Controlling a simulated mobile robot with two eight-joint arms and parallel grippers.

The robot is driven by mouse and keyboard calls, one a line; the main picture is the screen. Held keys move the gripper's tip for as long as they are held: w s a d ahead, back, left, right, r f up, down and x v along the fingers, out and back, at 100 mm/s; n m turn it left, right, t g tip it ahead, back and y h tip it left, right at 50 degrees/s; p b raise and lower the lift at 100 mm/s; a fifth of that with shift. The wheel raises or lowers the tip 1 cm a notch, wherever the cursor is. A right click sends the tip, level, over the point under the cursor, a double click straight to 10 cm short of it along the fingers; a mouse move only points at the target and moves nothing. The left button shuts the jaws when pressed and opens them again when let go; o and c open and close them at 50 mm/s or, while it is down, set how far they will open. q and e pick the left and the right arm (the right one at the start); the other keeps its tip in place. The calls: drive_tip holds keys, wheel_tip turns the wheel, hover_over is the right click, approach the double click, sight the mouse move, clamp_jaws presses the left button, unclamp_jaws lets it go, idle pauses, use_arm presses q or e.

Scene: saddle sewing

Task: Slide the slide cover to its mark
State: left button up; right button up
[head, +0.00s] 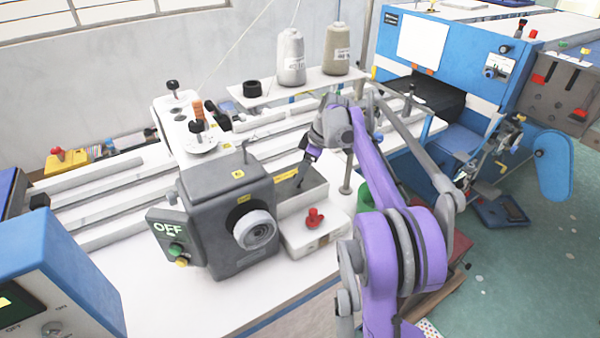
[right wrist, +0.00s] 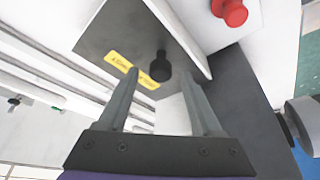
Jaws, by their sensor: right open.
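The slide cover (right wrist: 122,38) is a flat grey plate with a yellow label and a black knob (right wrist: 160,66), seen from above in the right wrist view. In the head view the cover (head: 312,190) lies right of the grey machine head, partly hidden by my right gripper. My right gripper (right wrist: 162,82) is open and empty. Its two fingertips appear on either side of the knob in the right wrist view, and I cannot tell how far above the knob they are. In the head view the gripper (head: 304,166) points down at the cover. I cannot make out a mark. My left gripper is out of view.
The grey machine head (head: 215,215) with an OFF panel and a round handwheel (head: 254,230) stands left of the cover. A red knob (head: 314,217) on a white block is just in front. Thread cones (head: 291,58) stand on a shelf behind. White rails run left.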

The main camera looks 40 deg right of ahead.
drive_tip(key=shift+a+f, duration=0.1)
drive_tip(key=shift+f, duration=0.25)
clamp_jaws()
drive_tip(key=shift+w, duration=0.15)
